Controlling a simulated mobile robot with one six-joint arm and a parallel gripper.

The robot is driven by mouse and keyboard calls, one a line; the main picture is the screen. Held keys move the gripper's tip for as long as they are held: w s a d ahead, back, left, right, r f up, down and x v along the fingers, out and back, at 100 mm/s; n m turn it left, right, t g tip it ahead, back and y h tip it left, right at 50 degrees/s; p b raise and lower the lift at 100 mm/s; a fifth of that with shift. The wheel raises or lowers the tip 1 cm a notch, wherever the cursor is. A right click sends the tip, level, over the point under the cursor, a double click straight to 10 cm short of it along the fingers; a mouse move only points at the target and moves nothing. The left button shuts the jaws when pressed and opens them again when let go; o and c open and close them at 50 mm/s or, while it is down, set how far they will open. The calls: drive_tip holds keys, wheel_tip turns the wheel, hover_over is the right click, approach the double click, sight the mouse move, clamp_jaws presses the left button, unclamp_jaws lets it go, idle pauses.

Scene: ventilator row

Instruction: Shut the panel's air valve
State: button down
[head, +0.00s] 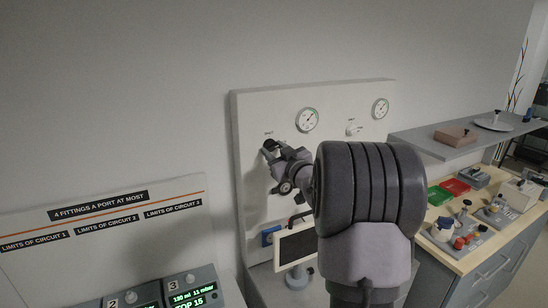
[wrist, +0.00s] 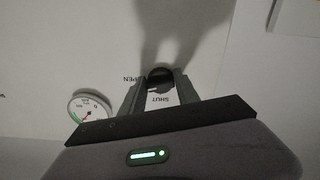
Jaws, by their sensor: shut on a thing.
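The wall panel (head: 250,110) is pale and carries two round gauges. A dark valve knob (head: 269,143) sits on it below and left of the left gauge (head: 307,119). My gripper (head: 274,152) is at this knob. In the wrist view the knob (wrist: 160,73) is a dark round shape between my two fingers, which are shut on it. The words OPEN and SHUT show upside down near the knob. My fingers and the shadow hide which way the knob points.
A second, pale valve knob (head: 353,128) is below the right gauge (head: 380,108). A screen (head: 297,244) stands below my arm. A bench (head: 470,258) at the right holds red and green trays and several fittings. A grey shelf (head: 430,140) juts out above it.

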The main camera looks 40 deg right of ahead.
drive_tip(key=n+b, duration=0.1)
drive_tip(key=b, duration=0.1)
drive_tip(key=n+b, duration=0.1)
drive_tip(key=n, duration=0.1)
drive_tip(key=shift+f+n+b, duration=0.2)
drive_tip(key=shift+n+b, duration=0.1)
drive_tip(key=shift+b, duration=0.05)
drive_tip(key=n+b, duration=0.3)
drive_tip(key=n, duration=0.1)
drive_tip(key=shift+d+r+n+b, duration=0.1)
drive_tip(key=shift+n+b, duration=0.2)
drive_tip(key=shift+b, duration=0.05)
drive_tip(key=shift+r+n+b, duration=0.15)
drive_tip(key=shift+n+b, duration=0.95)
drive_tip(key=shift+n, duration=0.6)
drive_tip(key=shift+r+n+b, duration=0.15)
drive_tip(key=shift+n+b, duration=0.9)
drive_tip(key=shift+n, duration=0.65)
drive_tip(key=c, duration=0.9)
unclamp_jaws()
drive_tip(key=shift+s, duration=0.15)
